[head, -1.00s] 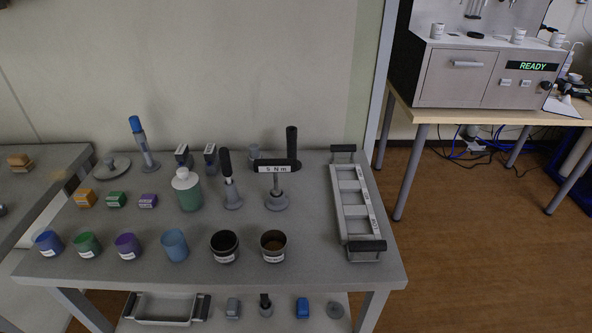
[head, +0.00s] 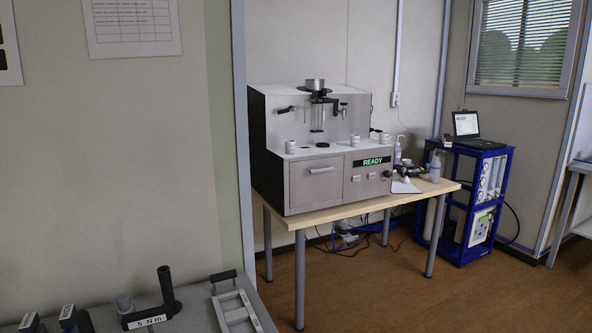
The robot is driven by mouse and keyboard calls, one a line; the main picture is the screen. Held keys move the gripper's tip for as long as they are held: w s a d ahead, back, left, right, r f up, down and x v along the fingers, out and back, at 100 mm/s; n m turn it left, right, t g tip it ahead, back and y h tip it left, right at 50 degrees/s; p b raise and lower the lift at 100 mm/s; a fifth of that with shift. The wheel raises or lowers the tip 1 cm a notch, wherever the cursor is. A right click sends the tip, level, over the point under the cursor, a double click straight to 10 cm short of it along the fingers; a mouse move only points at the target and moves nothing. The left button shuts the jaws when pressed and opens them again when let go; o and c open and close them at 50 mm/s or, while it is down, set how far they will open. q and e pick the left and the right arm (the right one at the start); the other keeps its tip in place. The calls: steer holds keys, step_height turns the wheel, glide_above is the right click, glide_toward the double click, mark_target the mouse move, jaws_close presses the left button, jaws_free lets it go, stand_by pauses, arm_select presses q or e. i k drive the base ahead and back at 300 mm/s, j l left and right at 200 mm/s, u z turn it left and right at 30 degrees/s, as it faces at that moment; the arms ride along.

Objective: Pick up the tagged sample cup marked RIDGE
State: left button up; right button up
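Small white labelled cups stand on the ledge of the soil analyser (head: 345,188): a left cup (head: 290,147), a middle cup (head: 354,141) and a right cup (head: 383,138). Their labels are too small to read, so I cannot tell whether one is marked RIDGE. The analyser's green display says READY. Neither of my grippers is in view.
The analyser stands on a wooden-topped table (head: 300,220). A blue cart (head: 462,205) with a laptop (head: 470,130) is to its right. The grey bench's tray (head: 238,308) and a black "5 N m" tool (head: 165,290) show at lower left. Brown floor (head: 400,300) is open in front.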

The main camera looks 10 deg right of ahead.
mark_target(354, 139)
steer(key=l, duration=1.7)
steer(key=i+l+u, duration=0.1)
steer(key=l, duration=0.3)
steer(key=i+l, duration=0.15)
steer(key=l, duration=0.25)
steer(key=i+l+u, duration=0.1)
steer(key=l, duration=0.25)
steer(key=i+l, duration=0.35)
steer(key=i+l+u, duration=0.1)
steer(key=i+l, duration=0.25)
steer(key=l, duration=0.25)
steer(key=i+l, duration=0.35)
steer(key=l, duration=0.15)
steer(key=i+l+u, duration=0.15)
steer(key=i+l, duration=0.5)
steer(key=i, duration=0.05)
